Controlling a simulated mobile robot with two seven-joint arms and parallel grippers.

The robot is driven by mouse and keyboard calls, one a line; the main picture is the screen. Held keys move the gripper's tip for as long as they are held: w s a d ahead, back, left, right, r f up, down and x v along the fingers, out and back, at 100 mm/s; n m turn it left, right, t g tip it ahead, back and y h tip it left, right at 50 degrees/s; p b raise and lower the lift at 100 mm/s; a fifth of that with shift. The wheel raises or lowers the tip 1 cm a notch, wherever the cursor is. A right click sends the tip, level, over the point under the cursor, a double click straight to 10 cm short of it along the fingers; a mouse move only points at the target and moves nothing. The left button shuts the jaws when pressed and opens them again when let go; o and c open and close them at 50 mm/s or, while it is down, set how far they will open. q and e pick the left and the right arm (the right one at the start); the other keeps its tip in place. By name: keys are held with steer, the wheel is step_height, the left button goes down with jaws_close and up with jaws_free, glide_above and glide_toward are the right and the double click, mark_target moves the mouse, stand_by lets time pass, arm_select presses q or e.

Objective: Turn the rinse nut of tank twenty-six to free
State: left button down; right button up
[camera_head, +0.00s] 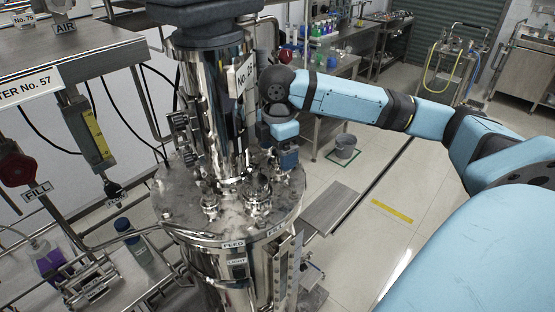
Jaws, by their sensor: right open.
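The steel tank (232,225) stands upright in the middle of the view. A white plate (241,75) on its column starts with "No. 2"; the rest is hard to read. Its round lid (180,212) carries several shiny fittings, among them a near one (210,206) and a larger one (257,190). I cannot tell which one is the rinse nut; no readable rinse label shows. My right gripper (288,160) points down over the right edge of the lid, beside the column. It is open; its fingertips are small and partly hard to make out. My left gripper is out of view.
A steel skid frame (85,45) with valves, a flow gauge (96,135) and black hoses is close on the left. Bottles (133,240) stand below it. A grey bucket (346,145) stands on the floor at right. Open floor lies right of the tank.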

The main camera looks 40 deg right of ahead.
step_height(320, 180, up, 4)
steer(key=shift+f, duration=0.1)
steer(key=shift+r, duration=0.3)
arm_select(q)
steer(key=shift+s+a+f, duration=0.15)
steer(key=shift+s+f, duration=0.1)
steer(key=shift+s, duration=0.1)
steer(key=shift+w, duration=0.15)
